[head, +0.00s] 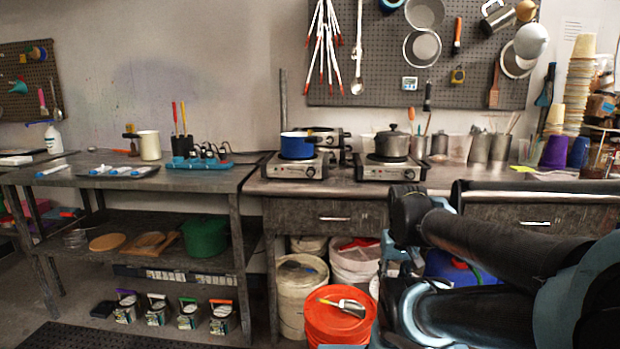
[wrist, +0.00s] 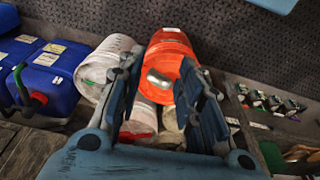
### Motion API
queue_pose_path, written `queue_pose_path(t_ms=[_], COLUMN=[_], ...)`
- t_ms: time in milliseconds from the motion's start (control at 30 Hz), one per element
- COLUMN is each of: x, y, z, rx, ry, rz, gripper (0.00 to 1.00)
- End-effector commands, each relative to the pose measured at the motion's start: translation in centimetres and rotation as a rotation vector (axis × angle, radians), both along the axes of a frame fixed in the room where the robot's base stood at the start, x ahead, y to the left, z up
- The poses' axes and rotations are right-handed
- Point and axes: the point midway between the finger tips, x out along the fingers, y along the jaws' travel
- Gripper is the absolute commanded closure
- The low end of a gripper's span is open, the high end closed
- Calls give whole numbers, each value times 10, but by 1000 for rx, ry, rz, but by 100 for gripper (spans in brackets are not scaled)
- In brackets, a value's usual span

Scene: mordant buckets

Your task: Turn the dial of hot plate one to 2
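Two hot plates stand side by side on the right-hand bench in the head view. The left hot plate (head: 297,169) carries a blue pot (head: 297,146), and its dial (head: 309,172) is on the front panel. The right hot plate (head: 389,171) carries a lidded steel pot (head: 391,145), with its dial (head: 408,174) at the front right. I cannot read any number on the plates or the dial settings. My gripper (wrist: 165,78) is open and empty in the wrist view, with its fingers apart, pointing down toward the floor buckets. It is away from both hot plates.
An orange-lidded bucket (head: 337,318) and white buckets (head: 302,288) stand under the bench. The drawer handle (head: 334,219) is on the bench front. A pegboard (head: 345,60) hangs behind the plates.

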Motion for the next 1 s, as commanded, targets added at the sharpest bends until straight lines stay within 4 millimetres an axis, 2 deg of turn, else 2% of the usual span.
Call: queue_pose_path(t_ms=[33,67,133,267,433,600,767,867,1000], x=[0,-2,-6,9,47,95,140,166,197], y=[0,0,-1,-9,-22,-21,-4,16,53], z=[0,1,5,7,17,33,54,68,90], rx=[0,-2,-16,-100,-318,-574,-825,-992,-1240], ry=[0,-4,-15,-31,-71,-112,-145,-162,-182], rz=[1,3,23,132,413,727,1012,1182,1402], gripper=[58,51,50,50,50,50,50,50,50])
